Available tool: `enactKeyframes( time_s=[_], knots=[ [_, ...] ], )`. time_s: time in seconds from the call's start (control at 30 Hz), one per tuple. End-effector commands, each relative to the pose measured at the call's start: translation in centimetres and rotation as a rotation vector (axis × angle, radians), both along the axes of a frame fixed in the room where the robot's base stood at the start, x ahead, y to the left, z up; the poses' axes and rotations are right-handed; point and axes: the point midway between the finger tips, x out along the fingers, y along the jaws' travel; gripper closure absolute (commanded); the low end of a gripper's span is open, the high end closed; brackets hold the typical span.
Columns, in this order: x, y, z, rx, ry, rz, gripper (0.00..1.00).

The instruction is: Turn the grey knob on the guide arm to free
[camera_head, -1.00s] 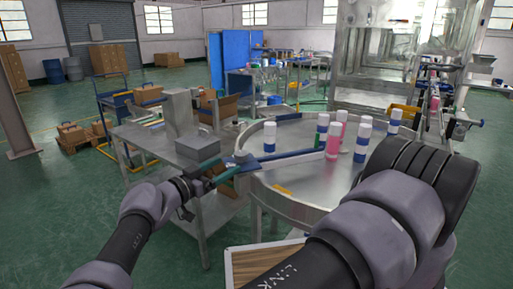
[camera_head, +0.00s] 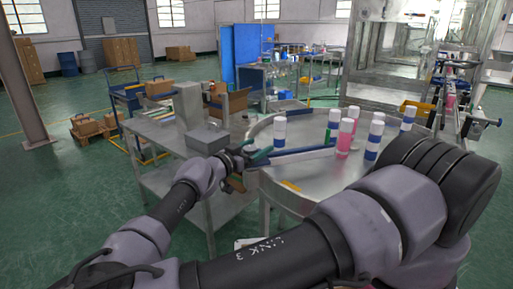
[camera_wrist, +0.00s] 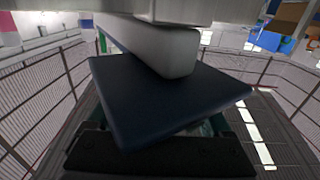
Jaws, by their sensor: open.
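The guide arm (camera_head: 305,154), a long blue and pale bar, lies across the round steel table (camera_head: 285,193) and ends at its left rim. My gripper (camera_head: 257,156), with green-edged fingers, is at that left end. It overlaps the bar's end in the head view, and I cannot tell whether they touch. In the wrist view a dark blue plate (camera_wrist: 170,98) fills the middle, very close, with a light grey rounded bar (camera_wrist: 160,45) above it. The fingers are mostly hidden there. My gripper is open. I cannot make out the grey knob in either view.
A steel side table (camera_head: 160,133) with a grey box (camera_head: 207,138) stands left of my gripper. A clear-walled machine (camera_head: 392,60) stands behind.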

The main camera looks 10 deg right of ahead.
Motion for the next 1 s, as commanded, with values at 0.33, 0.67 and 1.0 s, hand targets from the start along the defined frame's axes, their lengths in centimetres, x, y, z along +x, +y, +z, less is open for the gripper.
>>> enactKeyframes(
  time_s=[0.33,0.67,1.0],
  knots=[
    [-0.01,0.01,0.00,0.000,0.000,0.000,0.70],
    [0.00,0.07,0.00,-0.001,0.000,0.020,1.00],
    [0.27,0.44,0.06,-0.004,-0.001,0.203,1.00]
  ],
)
